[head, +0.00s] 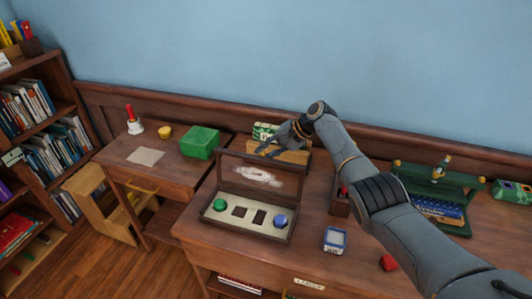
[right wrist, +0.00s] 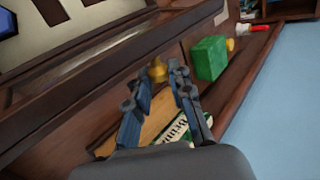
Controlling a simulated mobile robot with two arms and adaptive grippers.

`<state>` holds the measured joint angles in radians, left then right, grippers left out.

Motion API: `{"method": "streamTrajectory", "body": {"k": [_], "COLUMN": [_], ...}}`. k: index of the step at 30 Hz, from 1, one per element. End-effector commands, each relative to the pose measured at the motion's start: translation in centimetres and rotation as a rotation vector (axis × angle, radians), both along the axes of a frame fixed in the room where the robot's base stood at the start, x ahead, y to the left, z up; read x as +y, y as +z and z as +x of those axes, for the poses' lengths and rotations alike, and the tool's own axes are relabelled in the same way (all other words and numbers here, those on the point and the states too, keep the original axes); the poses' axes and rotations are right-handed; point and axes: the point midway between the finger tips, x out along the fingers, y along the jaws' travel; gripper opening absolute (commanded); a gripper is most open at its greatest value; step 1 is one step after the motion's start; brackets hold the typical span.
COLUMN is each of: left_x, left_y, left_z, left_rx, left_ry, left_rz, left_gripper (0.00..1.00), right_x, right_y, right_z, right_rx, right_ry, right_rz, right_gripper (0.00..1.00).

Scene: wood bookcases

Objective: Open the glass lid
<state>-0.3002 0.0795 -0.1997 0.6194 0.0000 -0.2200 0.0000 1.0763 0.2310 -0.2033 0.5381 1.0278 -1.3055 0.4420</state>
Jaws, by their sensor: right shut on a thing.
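A shallow wooden box (head: 245,229) on the desk holds a green knob, a blue knob and two dark plates on a pale panel. Its glass lid (head: 258,177) stands raised at the back, with a whitish reflection on the pane. My right gripper (head: 265,151) is at the lid's top edge, reaching over from behind. In the right wrist view, my right gripper (right wrist: 160,72) has its fingers on both sides of a small brass knob (right wrist: 157,71) by the lid's dark frame (right wrist: 100,85). It is shut on this knob. My left gripper is not in view.
A green block (head: 200,142), a yellow cup (head: 165,132) and a red-handled bell (head: 133,120) stand on the left desk. A lettered box (head: 265,131) is behind the lid. To the right are a blue-and-white item (head: 335,240) and a green case (head: 440,190).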

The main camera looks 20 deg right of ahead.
Motion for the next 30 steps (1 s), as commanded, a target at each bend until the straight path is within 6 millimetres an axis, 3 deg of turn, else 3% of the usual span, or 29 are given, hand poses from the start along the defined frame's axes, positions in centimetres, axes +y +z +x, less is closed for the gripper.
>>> {"method": "streamTrajectory", "body": {"k": [12,13,16,30], "left_x": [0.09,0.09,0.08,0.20], "left_y": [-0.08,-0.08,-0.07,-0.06], "left_z": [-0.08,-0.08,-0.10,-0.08], "left_rx": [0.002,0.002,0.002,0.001], "left_ry": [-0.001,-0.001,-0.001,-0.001], "left_rz": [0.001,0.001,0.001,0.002], "left_gripper": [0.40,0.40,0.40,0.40], "right_x": [-0.14,-0.14,-0.13,-0.70], "right_y": [-0.11,-0.12,-0.12,0.53], "right_z": [0.05,0.05,0.03,-0.28], "right_rx": [-0.002,-0.002,-0.001,-0.002], "right_ry": [-0.004,-0.004,-0.003,-0.001], "right_rz": [-0.004,-0.004,-0.003,-0.001], "right_gripper": [0.00,0.23,0.43,0.43]}}
